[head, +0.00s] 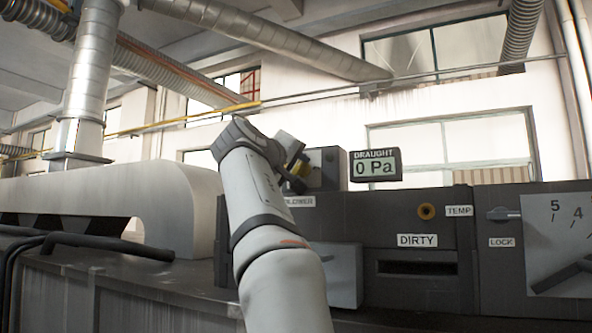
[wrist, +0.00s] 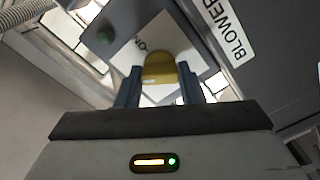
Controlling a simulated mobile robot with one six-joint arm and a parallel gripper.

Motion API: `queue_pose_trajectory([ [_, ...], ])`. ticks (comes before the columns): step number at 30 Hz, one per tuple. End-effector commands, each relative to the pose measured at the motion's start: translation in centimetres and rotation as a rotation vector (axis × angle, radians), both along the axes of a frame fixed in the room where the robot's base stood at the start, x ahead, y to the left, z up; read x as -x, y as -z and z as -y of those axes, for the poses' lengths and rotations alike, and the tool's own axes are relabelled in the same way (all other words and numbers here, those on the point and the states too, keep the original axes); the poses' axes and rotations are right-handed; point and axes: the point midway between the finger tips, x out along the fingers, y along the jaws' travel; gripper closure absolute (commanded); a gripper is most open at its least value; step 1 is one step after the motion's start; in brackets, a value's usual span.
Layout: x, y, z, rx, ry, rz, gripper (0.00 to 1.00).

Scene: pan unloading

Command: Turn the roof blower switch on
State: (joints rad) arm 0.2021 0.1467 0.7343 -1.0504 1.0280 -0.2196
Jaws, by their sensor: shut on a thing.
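The blower switch is a yellow knob (wrist: 160,68) on a white plate (wrist: 132,48) with a partly visible "ON" mark. In the wrist view it sits between the two fingers of my gripper (wrist: 158,88), which is shut on it. In the head view the grey switch box (head: 328,166) stands on top of the panel, partly hidden by my arm. The knob's pointing direction is not clear.
A draught display (head: 376,166) reads 0 Pa to the right of the switch box. A pale curved hood (head: 150,190) and black pipes (head: 107,244) are at left.

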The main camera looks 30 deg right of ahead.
Motion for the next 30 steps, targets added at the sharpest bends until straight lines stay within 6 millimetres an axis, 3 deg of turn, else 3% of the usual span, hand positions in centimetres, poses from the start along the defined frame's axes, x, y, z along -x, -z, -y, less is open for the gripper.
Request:
queue_pose_trajectory([
  [18, -0.14, 0.27, 0.05, -0.297, 0.001, 0.498, 0.88],
  [30, -0.12, 0.24, 0.07, -0.439, 0.002, 0.741, 0.88],
])
